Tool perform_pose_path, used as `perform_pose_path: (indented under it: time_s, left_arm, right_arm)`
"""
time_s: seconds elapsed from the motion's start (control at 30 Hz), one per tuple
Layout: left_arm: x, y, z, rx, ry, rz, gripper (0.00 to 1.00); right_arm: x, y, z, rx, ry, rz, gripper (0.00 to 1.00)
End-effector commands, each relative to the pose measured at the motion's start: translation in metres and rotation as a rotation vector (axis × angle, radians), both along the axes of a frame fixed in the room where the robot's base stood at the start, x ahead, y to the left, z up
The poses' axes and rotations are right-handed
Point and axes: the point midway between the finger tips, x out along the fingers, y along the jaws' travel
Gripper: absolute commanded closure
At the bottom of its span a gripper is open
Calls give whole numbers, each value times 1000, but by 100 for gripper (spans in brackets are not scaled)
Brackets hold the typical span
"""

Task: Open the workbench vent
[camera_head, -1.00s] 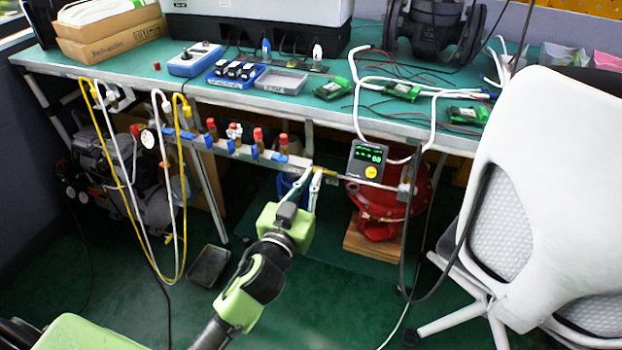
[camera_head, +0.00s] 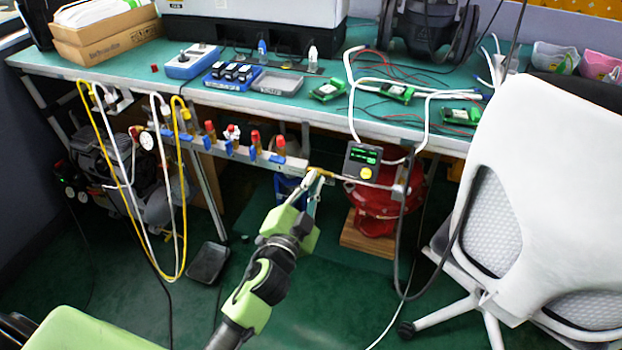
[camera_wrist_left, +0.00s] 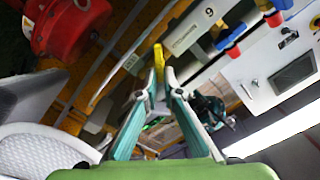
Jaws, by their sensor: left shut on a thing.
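The workbench vent's small yellow handle (camera_head: 321,171) is at the right end of the metal manifold rail under the bench's front edge, just left of a small dark display box. My left gripper (camera_head: 316,181) reaches up to it from below, with its fingertips at the handle. In the left wrist view the yellow handle (camera_wrist_left: 158,54) stands between the fingertips of the left gripper (camera_wrist_left: 159,83), which are shut on it. The fingers hide part of the handle. My right gripper is not in view.
The display box (camera_head: 362,161) hangs right of the handle, with a red round body (camera_head: 380,208) behind and below. Several red-capped valves (camera_head: 254,140) line the rail to the left. A white chair (camera_head: 540,190) fills the right side. Yellow and white hoses hang at left.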

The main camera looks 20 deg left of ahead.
Motion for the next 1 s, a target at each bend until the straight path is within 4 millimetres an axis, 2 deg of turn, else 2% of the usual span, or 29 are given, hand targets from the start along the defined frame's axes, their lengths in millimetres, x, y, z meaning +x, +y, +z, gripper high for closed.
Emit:
perform_pose_path:
  time_s: [0.3, 0.6, 1.0]
  left_arm:
    - [0, -5, -3, 301, -12, -2, 100]
    - [0, -7, -8, 570, -22, -3, 100]
    - [0, -7, -13, 799, -30, -3, 100]
  right_arm:
    - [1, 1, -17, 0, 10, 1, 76]
    - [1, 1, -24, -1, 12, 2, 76]
    - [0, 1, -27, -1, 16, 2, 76]
